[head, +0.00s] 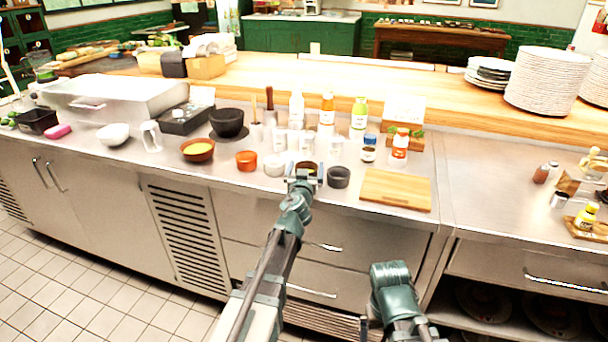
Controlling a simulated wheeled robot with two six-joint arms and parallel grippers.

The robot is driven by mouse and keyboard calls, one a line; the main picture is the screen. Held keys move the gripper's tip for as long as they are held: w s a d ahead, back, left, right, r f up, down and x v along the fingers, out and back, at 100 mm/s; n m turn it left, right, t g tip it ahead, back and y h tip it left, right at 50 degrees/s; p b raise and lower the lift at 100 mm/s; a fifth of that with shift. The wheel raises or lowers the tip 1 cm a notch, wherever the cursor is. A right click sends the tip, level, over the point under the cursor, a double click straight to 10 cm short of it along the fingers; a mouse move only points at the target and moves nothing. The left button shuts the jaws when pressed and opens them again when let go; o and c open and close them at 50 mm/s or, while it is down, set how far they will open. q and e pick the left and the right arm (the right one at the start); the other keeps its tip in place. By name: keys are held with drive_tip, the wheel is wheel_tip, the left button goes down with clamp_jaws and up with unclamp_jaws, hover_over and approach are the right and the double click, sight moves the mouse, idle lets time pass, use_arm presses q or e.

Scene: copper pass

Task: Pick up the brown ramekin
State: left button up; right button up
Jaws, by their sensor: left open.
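The brown ramekin (306,166) stands on the steel counter in the head view, between a white ramekin (274,166) and a dark grey ramekin (339,177). My left gripper (302,174) is open at the near side of the brown ramekin and hides much of it. I cannot tell whether its fingers touch the ramekin or are around it. An orange ramekin (246,160) stands further left. Part of my right arm shows at the bottom right, but its gripper is out of view.
A wooden board (396,190) lies to the right. A bowl of yellow food (197,149) and a black mortar (227,122) are to the left. The front counter strip is clear.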

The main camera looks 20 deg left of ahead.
use_arm(q)
drive_tip(key=shift+w, duration=0.1)
drive_tip(key=c, duration=1.2)
drive_tip(key=shift+o, duration=0.2)
drive_tip(key=shift+r, duration=0.1)
use_arm(e)
drive_tip(key=shift+r, duration=0.1)
